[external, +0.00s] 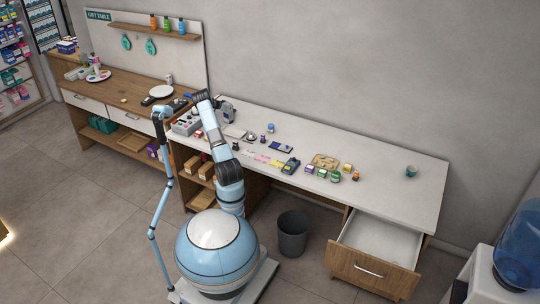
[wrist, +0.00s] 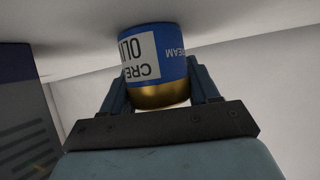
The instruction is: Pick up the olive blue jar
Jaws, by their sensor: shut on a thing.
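A blue jar (wrist: 160,62) with a gold band on the side towards me shows in the wrist view. Its white label carries upside-down lettering that includes "CREAM" and part of "OLIV". My gripper (wrist: 157,82) is shut on this jar, with one finger on each side. The far end of the jar is at or close to a pale surface; I cannot tell whether they touch. In the external view my arm reaches up over the left part of the white counter (external: 385,190), and I cannot make out the gripper or the held jar there.
Several small items and a wooden board (external: 325,161) lie mid-counter. A teal cup (external: 410,171) stands to the right amid free room. A drawer (external: 372,262) hangs open beside a grey bin (external: 293,234).

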